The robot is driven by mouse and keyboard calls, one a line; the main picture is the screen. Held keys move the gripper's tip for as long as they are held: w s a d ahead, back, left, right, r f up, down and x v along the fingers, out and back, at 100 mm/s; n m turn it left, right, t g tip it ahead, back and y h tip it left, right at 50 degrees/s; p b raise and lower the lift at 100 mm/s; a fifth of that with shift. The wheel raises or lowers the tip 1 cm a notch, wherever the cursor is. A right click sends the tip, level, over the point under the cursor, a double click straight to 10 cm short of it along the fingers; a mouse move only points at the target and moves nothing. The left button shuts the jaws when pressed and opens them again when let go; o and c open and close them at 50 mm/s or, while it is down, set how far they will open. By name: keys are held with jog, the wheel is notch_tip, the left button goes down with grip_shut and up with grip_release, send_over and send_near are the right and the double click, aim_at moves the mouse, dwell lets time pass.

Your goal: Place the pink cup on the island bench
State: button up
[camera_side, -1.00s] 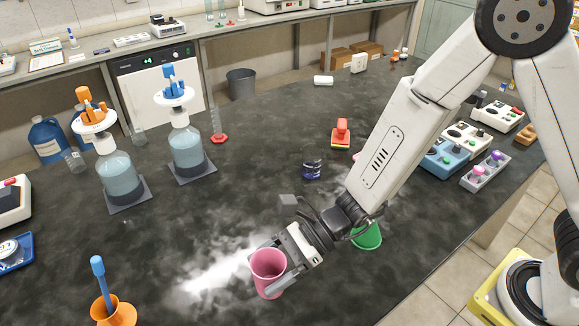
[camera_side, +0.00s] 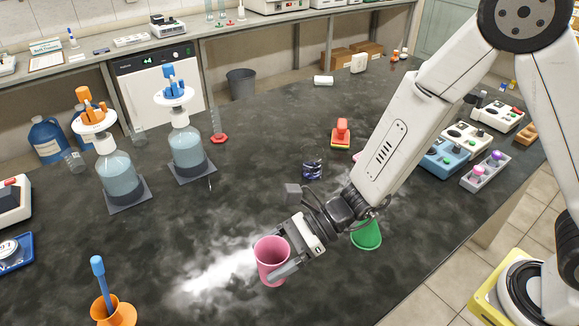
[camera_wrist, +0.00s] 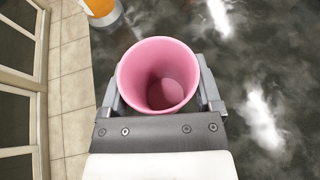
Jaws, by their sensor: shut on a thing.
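The pink cup (camera_side: 271,260) is upright and empty between the fingers of my gripper (camera_side: 288,258), near the front of the dark island bench (camera_side: 330,285). My gripper is shut on the cup from its right side. In the wrist view the pink cup (camera_wrist: 158,78) shows its open mouth, with a finger of my gripper (camera_wrist: 158,88) on either side. I cannot tell for sure whether the cup's base touches the bench or hangs slightly above it.
A green cup (camera_side: 367,236) stands behind my gripper. An orange holder with a blue-handled tool (camera_side: 113,312) is at the front left. Two dispenser bottles (camera_side: 118,178) (camera_side: 188,150) stand further back. The bench around the pink cup is clear.

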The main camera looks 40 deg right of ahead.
jog(key=w+d+m+t+h, duration=0.2)
jog(key=w+d+m+t, duration=0.25)
jog(key=d, duration=0.75)
jog(key=w+d+m+t+h, duration=0.25)
jog(key=w+d, duration=0.25)
jog(key=d, duration=0.6)
jog(key=s+d+f+m+t+h, duration=0.1)
jog(key=s+d+m+t+h, duration=0.1)
jog(key=d, duration=1)
jog(key=s+d+m+t+h, duration=0.2)
jog(key=s+d+m+h, duration=0.2)
jog(key=d, duration=0.9)
jog(key=m+h, duration=0.2)
jog(key=h, duration=0.1)
jog(key=shift+d+f+m, duration=0.15)
jog(key=shift+f+m, duration=0.2)
jog(key=shift+m, duration=0.05)
jog(key=shift+f, duration=0.1)
jog(key=shift+f, duration=2.1)
jog(key=shift+f, duration=1.8)
